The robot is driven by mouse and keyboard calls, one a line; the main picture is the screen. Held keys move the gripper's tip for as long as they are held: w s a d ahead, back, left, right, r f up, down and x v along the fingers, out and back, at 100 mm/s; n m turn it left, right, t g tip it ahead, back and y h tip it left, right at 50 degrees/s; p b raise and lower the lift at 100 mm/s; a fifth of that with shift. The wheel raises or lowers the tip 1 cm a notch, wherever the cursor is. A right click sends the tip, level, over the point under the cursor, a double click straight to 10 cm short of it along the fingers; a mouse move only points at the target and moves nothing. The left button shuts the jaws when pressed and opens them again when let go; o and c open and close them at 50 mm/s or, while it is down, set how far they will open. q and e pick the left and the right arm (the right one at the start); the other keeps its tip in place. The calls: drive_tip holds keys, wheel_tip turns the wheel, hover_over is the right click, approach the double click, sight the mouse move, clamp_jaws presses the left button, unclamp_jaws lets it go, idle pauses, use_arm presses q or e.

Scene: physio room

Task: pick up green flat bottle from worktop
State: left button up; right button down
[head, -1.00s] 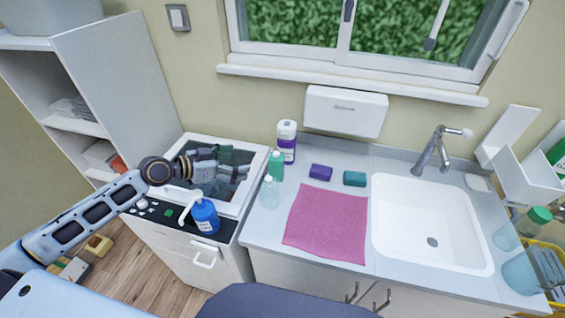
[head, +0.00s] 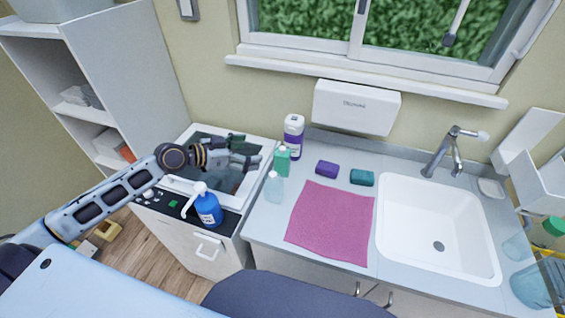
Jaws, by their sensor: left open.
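The green flat bottle (head: 282,161) stands upright on the worktop (head: 262,222), near its left edge. A clear bottle (head: 273,187) stands just in front of it, and a white and purple bottle (head: 293,138) stands behind it. My left gripper (head: 254,153) is open and empty. It points right toward the green bottle from the left, over the tray-like unit, with a small gap between fingers and bottle. My right gripper is not in view.
A blue pump bottle (head: 207,209) stands below my left arm. A pink cloth (head: 331,222), a purple sponge (head: 327,169) and a teal sponge (head: 361,177) lie right of the bottles. The sink (head: 437,235) is further right.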

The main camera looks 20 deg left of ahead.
sight(279, 150)
use_arm(q)
drive_tip(key=shift+p+x, duration=0.75)
drive_tip(key=shift+x, duration=3.25)
drive_tip(key=shift+p+x, duration=0.75)
drive_tip(key=shift+x, duration=1.85)
drive_tip(key=shift+d, duration=0.1)
drive_tip(key=shift+r, duration=0.1)
drive_tip(key=c, duration=1.6)
